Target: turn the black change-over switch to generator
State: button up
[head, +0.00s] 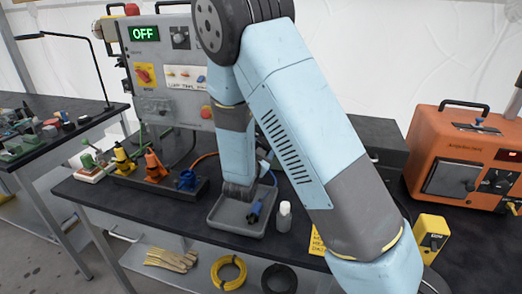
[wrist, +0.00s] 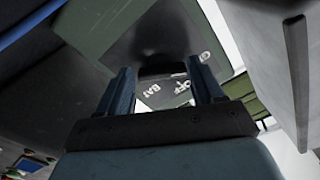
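In the wrist view, a dark switch plate (wrist: 186,42) with white lettering, partly legible as "OFF" and "BA", is mounted on a dark green surface (wrist: 100,35). The black switch (wrist: 160,66) is a dark shape just beyond and between my fingertips; its pointing direction is hard to make out. My gripper (wrist: 160,72) has its two fingers apart, one on either side of that shape; I cannot tell whether they touch it. In the head view, my arm hides this plate and most of my gripper.
A grey panel (head: 158,105) with a green "OFF" display (head: 144,34) stands behind the bench. An orange generator (head: 425,135) stands right.

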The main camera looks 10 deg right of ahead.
jog(key=o, duration=0.4)
jog(key=v, duration=1.3)
jog(key=shift+s+a, duration=0.2)
jog(key=shift+s, duration=0.15)
jog(key=shift+f, duration=0.1)
